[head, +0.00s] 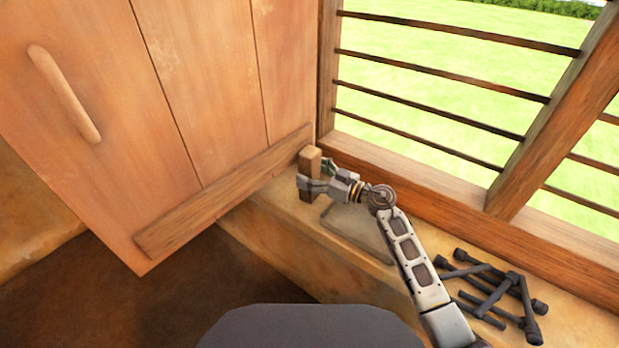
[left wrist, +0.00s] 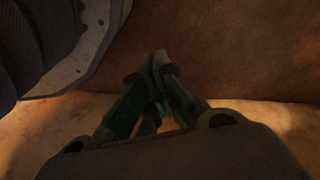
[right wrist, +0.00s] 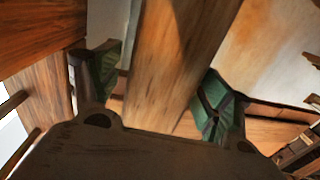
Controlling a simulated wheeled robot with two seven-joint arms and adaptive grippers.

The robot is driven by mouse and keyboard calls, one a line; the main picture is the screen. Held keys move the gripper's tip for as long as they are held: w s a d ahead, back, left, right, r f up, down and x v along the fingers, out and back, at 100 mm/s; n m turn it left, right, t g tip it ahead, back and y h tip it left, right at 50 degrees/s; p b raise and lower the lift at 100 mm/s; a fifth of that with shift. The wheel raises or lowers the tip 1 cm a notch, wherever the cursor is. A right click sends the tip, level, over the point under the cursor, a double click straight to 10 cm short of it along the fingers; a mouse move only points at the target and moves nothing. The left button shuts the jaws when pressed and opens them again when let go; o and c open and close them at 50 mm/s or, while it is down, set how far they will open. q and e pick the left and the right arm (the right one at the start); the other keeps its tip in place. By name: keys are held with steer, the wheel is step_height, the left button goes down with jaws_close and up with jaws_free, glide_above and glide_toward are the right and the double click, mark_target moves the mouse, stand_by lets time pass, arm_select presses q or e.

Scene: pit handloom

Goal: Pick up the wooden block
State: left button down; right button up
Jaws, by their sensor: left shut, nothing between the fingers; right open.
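The wooden block (head: 310,160) stands upright on the ledge, close to the lower corner of the plank door and the window frame. My right gripper (head: 318,180) is open at the block, with its fingers on either side of it. In the right wrist view the block (right wrist: 172,60) rises between the two green-padded fingers (right wrist: 155,92), with a gap visible at the left finger. Whether the right finger touches it I cannot tell. My left gripper (left wrist: 160,85) is shut and empty, close to a dim brown surface; it is not in the head view.
The plank door (head: 180,90) with a lower batten (head: 225,195) stands left of the block. The barred window's sill (head: 450,195) runs behind my right arm. Several dark rods (head: 495,290) lie on the ledge at the right. A flat pale panel (head: 350,232) lies nearer.

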steer(key=shift+w+a, duration=0.2)
steer(key=shift+a, duration=0.1)
arm_select(q)
steer(key=shift+w+d+r, duration=0.2)
steer(key=shift+w+r, duration=0.1)
steer(key=shift+r, duration=0.25)
steer(key=shift+s+f, duration=0.1)
steer(key=shift+s, duration=0.05)
arm_select(e)
steer(key=shift+c, duration=0.6)
steer(key=c, duration=0.7)
steer(key=shift+r, duration=0.1)
steer(key=c, duration=0.5)
arm_select(q)
steer(key=shift+w, duration=0.4)
arm_select(e)
steer(key=shift+o, duration=0.2)
steer(key=shift+r, duration=0.1)
